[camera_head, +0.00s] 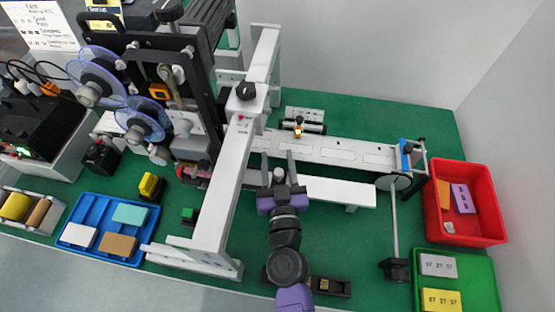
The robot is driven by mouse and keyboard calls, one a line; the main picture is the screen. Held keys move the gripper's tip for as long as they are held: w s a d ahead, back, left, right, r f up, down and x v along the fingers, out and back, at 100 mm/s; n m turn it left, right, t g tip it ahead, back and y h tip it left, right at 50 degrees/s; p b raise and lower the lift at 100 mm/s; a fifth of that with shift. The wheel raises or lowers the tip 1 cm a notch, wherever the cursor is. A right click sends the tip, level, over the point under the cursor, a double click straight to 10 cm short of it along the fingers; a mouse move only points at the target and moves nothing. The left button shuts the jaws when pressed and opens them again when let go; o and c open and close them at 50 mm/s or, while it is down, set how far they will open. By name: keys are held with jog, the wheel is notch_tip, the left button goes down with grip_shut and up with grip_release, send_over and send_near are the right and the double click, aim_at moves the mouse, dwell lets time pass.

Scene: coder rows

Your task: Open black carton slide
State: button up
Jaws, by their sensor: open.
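My gripper (278,162) is open, its two grey fingers pointing away from me over the near side of the white conveyor. A small pale round-topped part (279,174) shows between the fingers; I cannot tell whether they touch it. No part is clearly recognisable as the black carton slide. A black knob (246,91) sits on the white gantry beam left of my gripper. A dark piece (302,127) with a small colourful item lies on the far side of the conveyor (340,151). A low black block (330,287) lies near the front edge, partly hidden by my arm.
The white gantry (226,190) stands close on the left, beside the machine with blue reels (140,115). A red bin (470,205) and green tray (480,275) stand at right, a blue tray (75,215) at left.

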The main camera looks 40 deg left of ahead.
grip_shut()
dwell(1.3)
